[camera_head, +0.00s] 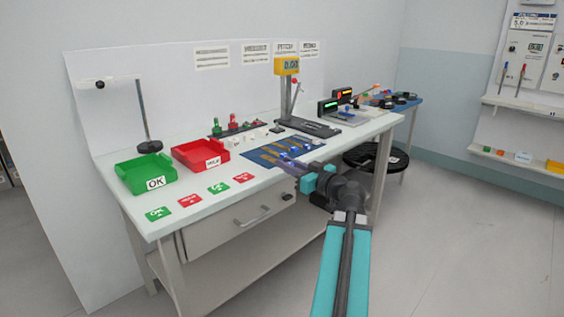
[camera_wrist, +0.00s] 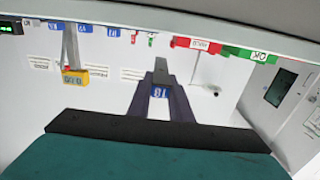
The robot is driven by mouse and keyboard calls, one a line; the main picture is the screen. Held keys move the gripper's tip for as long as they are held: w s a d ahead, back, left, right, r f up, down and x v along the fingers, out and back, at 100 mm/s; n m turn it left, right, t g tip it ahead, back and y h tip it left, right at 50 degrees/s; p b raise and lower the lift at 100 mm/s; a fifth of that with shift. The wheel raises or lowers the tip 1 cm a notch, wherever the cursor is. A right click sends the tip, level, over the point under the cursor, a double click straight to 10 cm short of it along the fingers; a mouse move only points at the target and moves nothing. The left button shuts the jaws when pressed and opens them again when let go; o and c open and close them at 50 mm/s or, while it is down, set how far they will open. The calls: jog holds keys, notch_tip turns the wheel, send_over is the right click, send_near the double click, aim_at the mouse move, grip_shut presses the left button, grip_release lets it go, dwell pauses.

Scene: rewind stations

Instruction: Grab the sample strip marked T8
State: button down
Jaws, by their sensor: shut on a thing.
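My gripper (camera_wrist: 160,100) shows in the wrist view with its two purple fingers shut on a grey strip. This sample strip (camera_wrist: 161,70) has a blue tag at the finger end that seems to read T8. It points straight out from the fingers. In the head view my gripper (camera_head: 284,166) is at the front edge of the blue mat (camera_head: 250,154). The held strip is hard to make out there. Other strips with blue tags lie on the mat; their marks are too small to read.
A green OK bin (camera_head: 137,175) and a red bin (camera_head: 200,153) stand left of the mat on the white bench (camera_head: 225,204). A yellow-topped gauge stand (camera_head: 287,68) rises behind it. A black round stool (camera_head: 376,158) is beside the bench. Open floor lies at right.

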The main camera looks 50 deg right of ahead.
jog(key=shift+s+a, duration=0.15)
jog(key=shift+s, duration=0.2)
jog(key=shift+r, duration=0.1)
dwell(0.4)
